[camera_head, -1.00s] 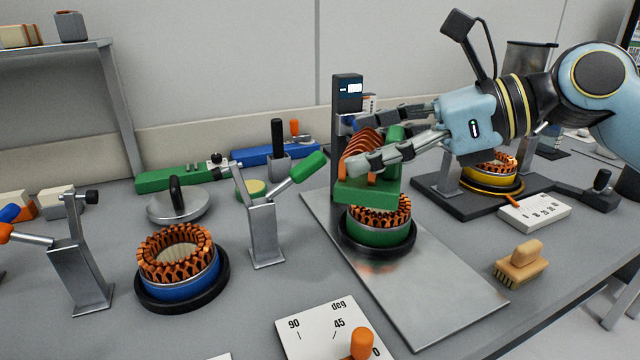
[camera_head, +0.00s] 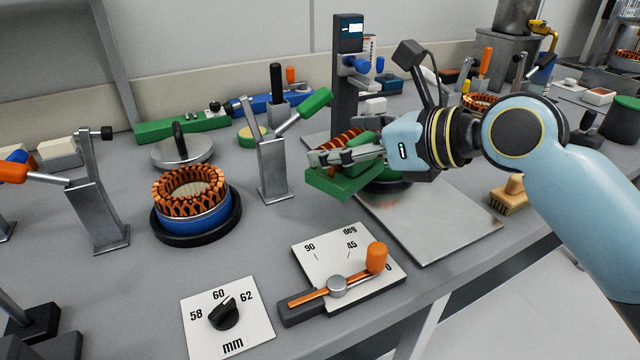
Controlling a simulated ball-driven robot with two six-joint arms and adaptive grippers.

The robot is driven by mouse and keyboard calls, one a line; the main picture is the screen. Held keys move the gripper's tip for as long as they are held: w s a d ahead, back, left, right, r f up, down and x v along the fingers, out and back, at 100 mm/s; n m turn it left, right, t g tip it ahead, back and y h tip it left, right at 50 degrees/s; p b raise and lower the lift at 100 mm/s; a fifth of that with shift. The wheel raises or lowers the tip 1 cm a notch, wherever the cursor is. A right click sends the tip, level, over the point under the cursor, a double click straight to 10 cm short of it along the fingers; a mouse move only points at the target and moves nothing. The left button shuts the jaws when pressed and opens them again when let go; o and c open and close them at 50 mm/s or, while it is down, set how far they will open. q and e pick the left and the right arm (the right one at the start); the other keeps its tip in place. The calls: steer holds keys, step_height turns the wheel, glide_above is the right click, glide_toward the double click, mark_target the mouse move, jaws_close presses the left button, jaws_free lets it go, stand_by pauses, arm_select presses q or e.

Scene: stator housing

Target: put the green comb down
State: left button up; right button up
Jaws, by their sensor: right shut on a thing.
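The green comb (camera_head: 345,181) is a green block with orange curved pieces on its upper side, at the middle of the head view. My right gripper (camera_head: 318,158) is shut on the comb from the right, and its fingers hide part of it. The comb looks tilted and above the bench; the exact gap beneath it cannot be told. Behind and right of it, a dark round base (camera_head: 392,187) on the metal plate is mostly hidden by the comb and gripper. My left gripper is not in view.
A blue stator (camera_head: 190,206) and a clamp post with a green handle (camera_head: 272,165) stand left of the comb. An angle dial with an orange lever (camera_head: 340,262) lies in front. The metal plate (camera_head: 430,222) is bare at front right, near a brush (camera_head: 508,197).

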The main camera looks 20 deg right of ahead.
steer(key=w+a+f, duration=0.1)
steer(key=w+a+f+b, duration=0.1)
steer(key=w+a, duration=0.1)
steer(key=shift+w+a+f, duration=0.15)
steer(key=shift+w+f, duration=0.05)
steer(key=shift+f, duration=0.15)
step_height(320, 180, down, 4)
steer(key=shift+f+b, duration=0.1)
steer(key=shift+b, duration=0.55)
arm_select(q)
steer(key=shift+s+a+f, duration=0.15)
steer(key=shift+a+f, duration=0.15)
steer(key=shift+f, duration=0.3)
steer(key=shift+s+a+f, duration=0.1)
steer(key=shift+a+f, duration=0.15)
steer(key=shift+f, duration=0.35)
arm_select(e)
steer(key=o, duration=1.2)
steer(key=shift+c, duration=0.2)
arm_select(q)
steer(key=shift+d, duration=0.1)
arm_select(e)
steer(key=o, duration=0.4)
steer(key=shift+c, duration=0.2)
